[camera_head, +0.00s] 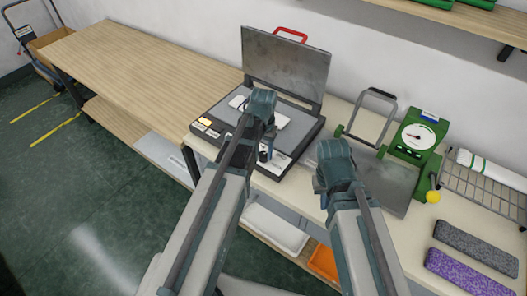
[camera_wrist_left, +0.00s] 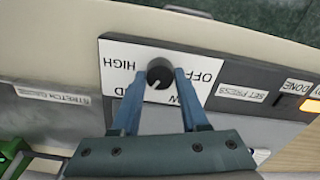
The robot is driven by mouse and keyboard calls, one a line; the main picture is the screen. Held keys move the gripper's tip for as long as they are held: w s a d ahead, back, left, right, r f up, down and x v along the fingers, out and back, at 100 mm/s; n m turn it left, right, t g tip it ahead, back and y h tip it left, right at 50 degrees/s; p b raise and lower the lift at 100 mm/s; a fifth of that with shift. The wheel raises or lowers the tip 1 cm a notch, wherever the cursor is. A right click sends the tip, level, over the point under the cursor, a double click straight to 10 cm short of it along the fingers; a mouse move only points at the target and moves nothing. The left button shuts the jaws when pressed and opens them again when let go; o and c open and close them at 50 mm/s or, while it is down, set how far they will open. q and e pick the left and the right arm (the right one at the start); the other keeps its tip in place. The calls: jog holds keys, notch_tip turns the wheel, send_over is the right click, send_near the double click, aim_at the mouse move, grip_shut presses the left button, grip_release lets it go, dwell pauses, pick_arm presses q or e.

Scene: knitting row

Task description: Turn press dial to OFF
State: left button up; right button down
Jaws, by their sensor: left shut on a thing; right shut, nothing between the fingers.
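The press (camera_head: 300,128) stands on the bench with its lid (camera_head: 286,65) raised. In the left wrist view the round black press dial (camera_wrist_left: 160,72) sits on a white plate (camera_wrist_left: 125,52) marked HIGH and OFF, with other lettering partly covered by my fingers. A light mark shows near the dial's lower edge, on the side towards the gripper. My left gripper (camera_wrist_left: 166,84) is shut on the dial, one finger on each side. In the head view my left gripper (camera_head: 266,152) is over the press's front panel. My right gripper (camera_head: 320,196) is shut and empty, right of the press.
A lit button (camera_head: 205,122) is at the panel's left. A green scale (camera_head: 416,136) with a dial face and a metal-framed stand (camera_head: 368,118) are on the right. Grey (camera_head: 476,246) and purple (camera_head: 464,274) knitted pieces lie at the far right. The left wooden bench (camera_head: 130,68) is clear.

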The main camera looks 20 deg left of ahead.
pick_arm(q)
grip_shut()
jog(key=shift+n, duration=0.3)
jog(key=n, duration=0.4)
jog(key=shift+n, duration=0.3)
jog(key=n, duration=1.2)
jog(key=shift+n, duration=0.4)
jog(key=n, duration=0.5)
jog(key=shift+n, duration=0.4)
